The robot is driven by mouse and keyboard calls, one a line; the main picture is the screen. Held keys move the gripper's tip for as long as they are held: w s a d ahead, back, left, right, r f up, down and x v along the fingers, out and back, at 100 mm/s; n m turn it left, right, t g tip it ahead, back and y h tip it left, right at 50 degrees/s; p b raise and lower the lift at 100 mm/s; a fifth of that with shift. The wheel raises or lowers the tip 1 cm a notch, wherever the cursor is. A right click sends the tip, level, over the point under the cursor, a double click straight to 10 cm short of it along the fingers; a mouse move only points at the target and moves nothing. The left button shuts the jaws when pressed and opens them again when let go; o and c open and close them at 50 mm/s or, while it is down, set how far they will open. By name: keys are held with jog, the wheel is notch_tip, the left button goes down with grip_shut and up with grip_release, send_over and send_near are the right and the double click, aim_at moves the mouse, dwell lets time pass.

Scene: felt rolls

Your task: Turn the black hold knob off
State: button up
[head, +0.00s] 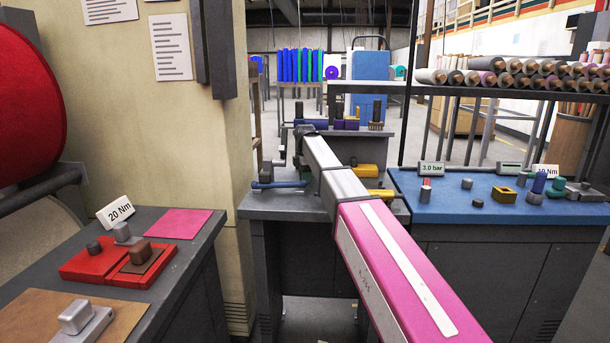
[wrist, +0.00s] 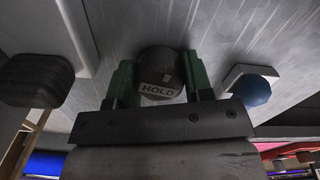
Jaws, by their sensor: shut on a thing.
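The black hold knob (wrist: 160,62) is in the middle of the wrist view, on a grey metal panel (wrist: 225,35). A small light plate reading HOLD (wrist: 158,90) shows at its near side. My gripper (wrist: 160,78) has its two green fingers on either side of the knob, shut on it. In the head view my pink and grey arm reaches forward to the machine in the middle, and the knob and fingers cannot be made out there. The knob's turned position is hard to tell.
In the wrist view a blue knob (wrist: 256,92) is close on the right and a dark knob (wrist: 38,80) on the left. In the head view a blue-topped bench (head: 450,225) stands right and a grey bench (head: 190,262) left.

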jog(key=shift+s+f+n, duration=0.1)
jog(key=shift+f+n, duration=0.05)
jog(key=shift+n, duration=1.15)
jog(key=o, duration=0.9)
jog(key=shift+o, duration=0.2)
jog(key=shift+r, duration=2.6)
